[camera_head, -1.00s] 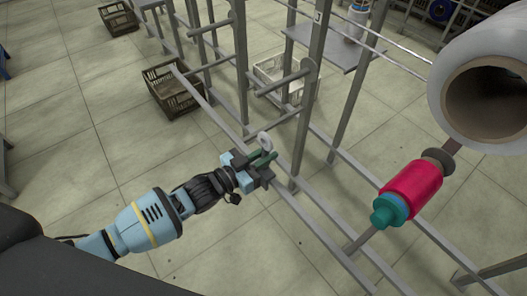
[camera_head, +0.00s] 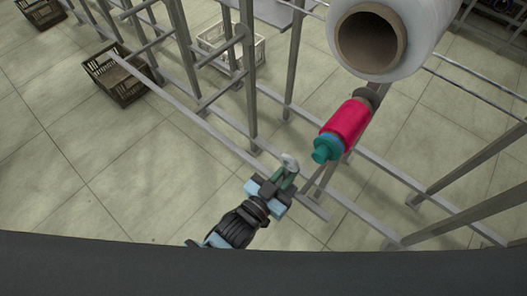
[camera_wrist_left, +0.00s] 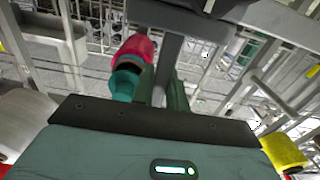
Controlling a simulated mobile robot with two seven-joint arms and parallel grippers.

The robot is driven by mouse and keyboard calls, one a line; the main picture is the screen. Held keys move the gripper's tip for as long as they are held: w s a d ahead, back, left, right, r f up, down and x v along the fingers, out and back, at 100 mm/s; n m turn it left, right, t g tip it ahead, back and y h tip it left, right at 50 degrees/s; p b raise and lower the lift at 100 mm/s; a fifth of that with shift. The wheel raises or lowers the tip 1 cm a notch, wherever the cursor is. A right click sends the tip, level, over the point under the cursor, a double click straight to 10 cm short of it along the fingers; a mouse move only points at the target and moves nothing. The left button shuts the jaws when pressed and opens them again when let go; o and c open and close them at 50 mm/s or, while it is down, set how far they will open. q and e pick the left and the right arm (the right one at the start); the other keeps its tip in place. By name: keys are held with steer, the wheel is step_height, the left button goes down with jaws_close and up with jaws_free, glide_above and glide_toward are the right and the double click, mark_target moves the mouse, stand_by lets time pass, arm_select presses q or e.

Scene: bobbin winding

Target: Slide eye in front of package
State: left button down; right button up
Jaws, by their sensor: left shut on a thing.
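My left gripper (camera_head: 283,180) is shut on a small pale ring, the eye (camera_head: 289,161), which stands up at its fingertips beside the grey metal rack. A red cylinder (camera_head: 345,122) with a teal end sits on a bar to the right of and beyond the eye, with a gap between them. A large white roll (camera_head: 413,52) with a brown hollow core is above it at the top right. I cannot tell for sure which of these is the package. In the left wrist view the red cylinder (camera_wrist_left: 136,47) is ahead, left of the green fingers (camera_wrist_left: 178,96); the eye is not clear there.
Grey uprights (camera_head: 249,80) and long rails (camera_head: 190,108) of the rack run close to my left gripper. A dark crate (camera_head: 122,80) and a white crate (camera_head: 225,47) stand on the floor beyond. Open tiled floor (camera_head: 130,180) lies to the left.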

arm_select(q)
steer(key=s+d, duration=0.1)
steer(key=d, duration=0.1)
steer(key=s+d, duration=0.1)
steer(key=s, duration=0.1)
steer(key=shift+d, duration=0.4)
steer(key=c, duration=1.4)
jaws_free()
steer(key=shift+s+a, duration=0.1)
steer(key=v, duration=0.7)
steer(key=shift+s+a, duration=0.15)
steer(key=shift+s, duration=0.1)
